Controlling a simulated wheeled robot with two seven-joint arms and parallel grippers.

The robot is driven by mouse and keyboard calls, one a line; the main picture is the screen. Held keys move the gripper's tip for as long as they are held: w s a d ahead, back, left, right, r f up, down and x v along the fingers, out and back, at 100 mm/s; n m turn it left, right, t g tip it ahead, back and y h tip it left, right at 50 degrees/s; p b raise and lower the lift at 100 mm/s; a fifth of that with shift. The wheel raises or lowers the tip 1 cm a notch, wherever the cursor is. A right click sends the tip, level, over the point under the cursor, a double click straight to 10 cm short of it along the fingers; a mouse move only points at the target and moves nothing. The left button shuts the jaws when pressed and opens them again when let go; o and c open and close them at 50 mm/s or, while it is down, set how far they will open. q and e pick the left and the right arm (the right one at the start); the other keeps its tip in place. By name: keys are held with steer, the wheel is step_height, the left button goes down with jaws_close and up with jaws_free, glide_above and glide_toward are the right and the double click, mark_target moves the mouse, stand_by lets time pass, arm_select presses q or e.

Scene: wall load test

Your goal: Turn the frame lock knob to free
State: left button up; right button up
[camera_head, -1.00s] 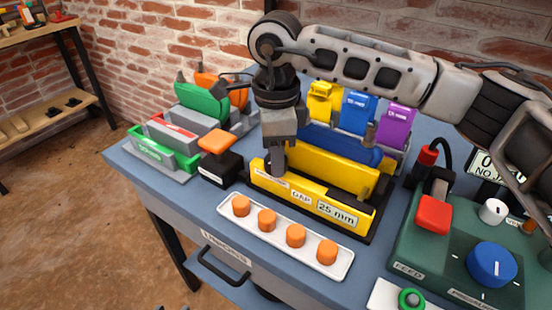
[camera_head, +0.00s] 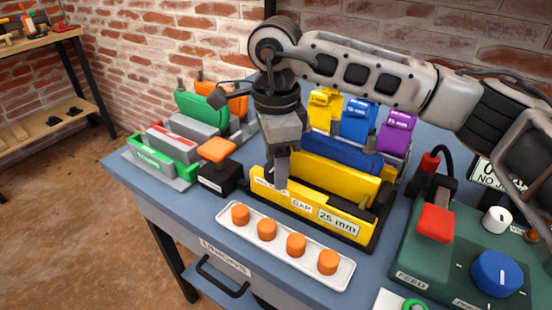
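My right gripper (camera_head: 281,168) points down over the left part of the yellow frame (camera_head: 270,190) labelled "GAP 25 mm". Its fingertips overlap the front bar near a small label, partly covering it; contact cannot be told. The fingers overlap in this view, so their opening is unclear. An orange grip (camera_head: 217,150) sits on a black block (camera_head: 215,180) just left of the frame. It may be the frame lock knob, but its label is too small to read. My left gripper is not in view.
A white tray (camera_head: 225,222) of several orange cylinders lies in front. A green control panel (camera_head: 440,262) with a blue knob (camera_head: 497,273), white knob (camera_head: 497,219) and red part (camera_head: 436,223) is at right. Colored blocks (camera_head: 358,118) stand behind the frame; green and grey pieces (camera_head: 160,158) lie left.

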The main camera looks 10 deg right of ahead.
step_height(320, 180, up, 16)
steer(key=shift+p, duration=0.4)
steer(key=shift+f, duration=0.1)
stand_by(0.4)
